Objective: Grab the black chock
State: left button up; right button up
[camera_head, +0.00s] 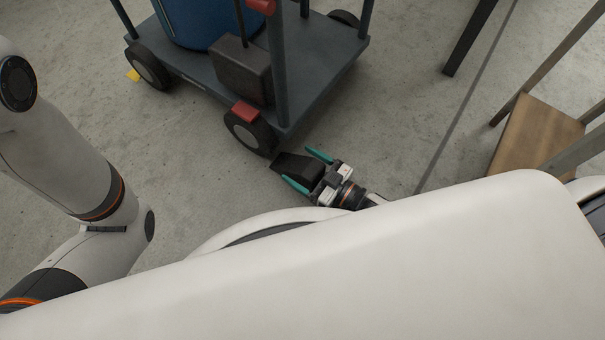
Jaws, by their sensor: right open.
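The black chock (297,167) is a dark wedge on the concrete floor. It lies close to the front wheel (251,131) of a blue-grey cart; I cannot tell whether they touch. My right gripper (305,168) is low by the floor with its teal fingers open. One finger is on each side of the chock, and the chock shows between them. I cannot see contact between the fingers and the chock. My left arm is at the left, but its gripper is out of the picture.
The cart deck (325,60) carries a blue drum (205,20) and a dark box (243,72). A yellow piece (133,75) lies by the cart's left wheel. A wooden shelf (535,135) stands at the right. My white body covers the lower picture.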

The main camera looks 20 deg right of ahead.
jog(key=shift+w+a, duration=0.15)
jog(key=shift+w, duration=0.05)
jog(key=shift+c, duration=0.6)
jog(key=shift+r, duration=0.1)
jog(key=c, duration=1.2)
jog(key=shift+c, duration=0.2)
jog(key=shift+r, duration=0.1)
